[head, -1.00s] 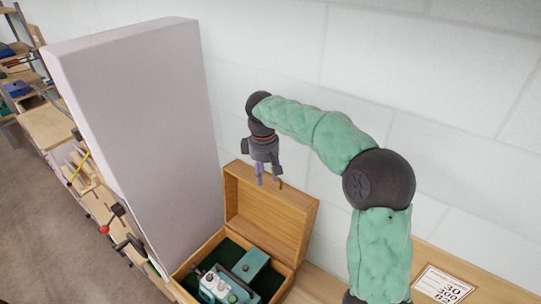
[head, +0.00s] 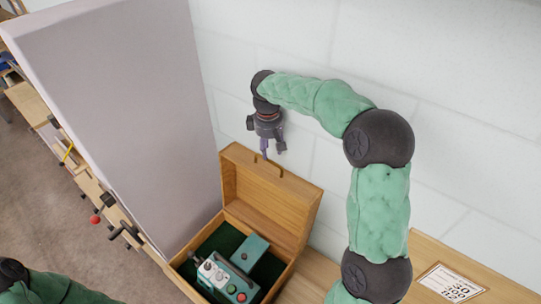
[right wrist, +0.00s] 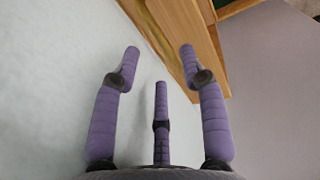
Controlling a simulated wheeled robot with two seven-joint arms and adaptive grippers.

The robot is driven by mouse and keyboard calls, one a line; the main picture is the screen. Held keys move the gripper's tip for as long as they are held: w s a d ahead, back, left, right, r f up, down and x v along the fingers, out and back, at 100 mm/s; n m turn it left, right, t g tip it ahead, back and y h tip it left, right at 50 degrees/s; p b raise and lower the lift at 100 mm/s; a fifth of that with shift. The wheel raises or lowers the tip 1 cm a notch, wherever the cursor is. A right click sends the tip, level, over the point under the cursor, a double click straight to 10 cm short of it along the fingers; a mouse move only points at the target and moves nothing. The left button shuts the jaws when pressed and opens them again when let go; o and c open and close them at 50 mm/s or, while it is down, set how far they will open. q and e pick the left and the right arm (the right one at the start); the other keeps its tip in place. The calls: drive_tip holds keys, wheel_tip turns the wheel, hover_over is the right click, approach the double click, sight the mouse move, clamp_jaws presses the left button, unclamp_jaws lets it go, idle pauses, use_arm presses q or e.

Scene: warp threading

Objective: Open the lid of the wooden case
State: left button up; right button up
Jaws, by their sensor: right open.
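The wooden case (head: 222,226) stands on the bench with its lid (head: 262,197) raised and leaning back toward the wall. A small handle (head: 267,166) sits on the lid's top edge. My right gripper (head: 272,154) is just above and behind that edge, open and empty, fingers pointing down. In the right wrist view its purple fingers (right wrist: 160,70) are spread apart, and the lid's wooden edge (right wrist: 180,45) passes beyond them at the upper right. My left gripper is not in view; only part of my left arm shows at the lower left.
Inside the case, on green lining, lies a teal and grey device (head: 230,275) with knobs and buttons. A tall pale panel (head: 115,120) stands left of the case. A white wall (head: 440,100) is close behind. A printed card (head: 450,283) lies at the right.

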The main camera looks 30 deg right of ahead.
drive_tip(key=shift+d+f, duration=0.1)
drive_tip(key=shift+f, duration=2)
clamp_jaws()
